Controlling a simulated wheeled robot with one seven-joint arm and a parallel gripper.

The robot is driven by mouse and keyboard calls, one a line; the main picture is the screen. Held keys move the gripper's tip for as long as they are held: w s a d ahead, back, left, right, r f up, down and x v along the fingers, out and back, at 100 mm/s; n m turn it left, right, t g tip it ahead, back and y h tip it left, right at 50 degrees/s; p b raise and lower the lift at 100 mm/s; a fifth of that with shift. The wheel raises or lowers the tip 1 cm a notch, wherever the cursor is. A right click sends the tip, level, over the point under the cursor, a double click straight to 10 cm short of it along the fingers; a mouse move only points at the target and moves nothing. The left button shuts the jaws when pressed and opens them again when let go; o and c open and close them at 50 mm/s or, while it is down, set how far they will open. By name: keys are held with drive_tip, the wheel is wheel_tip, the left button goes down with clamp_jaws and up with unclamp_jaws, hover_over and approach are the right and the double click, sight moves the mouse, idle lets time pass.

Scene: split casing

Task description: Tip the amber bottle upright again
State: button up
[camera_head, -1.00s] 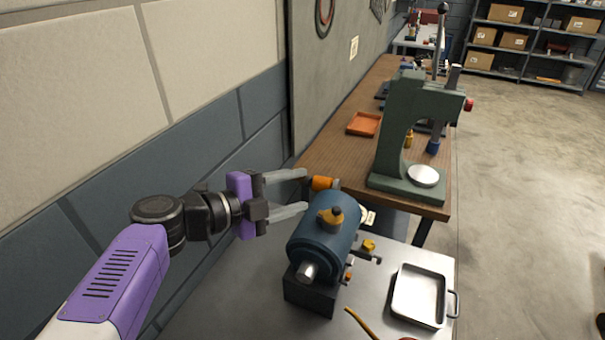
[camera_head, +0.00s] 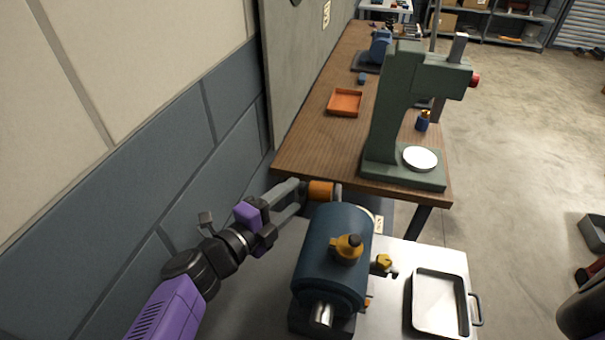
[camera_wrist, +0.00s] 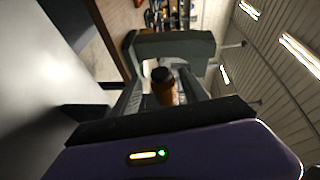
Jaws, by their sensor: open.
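The amber bottle (camera_head: 320,190) lies on its side behind the blue motor-like casing, partly hidden by it. In the wrist view the amber bottle (camera_wrist: 166,94) shows its dark cap pointing away from me. My gripper (camera_head: 300,197) is open, its two grey fingers reaching toward the bottle from the left. In the wrist view the bottle appears between the fingers of my gripper (camera_wrist: 160,88), with a finger on each side. I cannot tell whether either finger touches it.
The blue casing (camera_head: 333,262) stands close in front of the bottle, with a yellow fitting (camera_head: 348,247) on top. A metal tray (camera_head: 438,272) lies to its right. A green press (camera_head: 390,120) and an orange tray (camera_head: 344,102) stand on the wooden bench (camera_head: 315,150). A wall bounds the left.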

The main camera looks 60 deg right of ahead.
sight(311, 184)
drive_tip(key=d, duration=0.2)
drive_tip(key=d+p, duration=0.1)
drive_tip(key=d, duration=0.2)
drive_tip(key=d+p, duration=0.1)
drive_tip(key=d, duration=0.1)
drive_tip(key=shift+s+d+f, duration=0.2)
drive_tip(key=shift+d+f, duration=0.05)
drive_tip(key=shift+f, duration=0.15)
drive_tip(key=shift+c, duration=0.4)
clamp_jaws()
drive_tip(key=shift+s, duration=0.1)
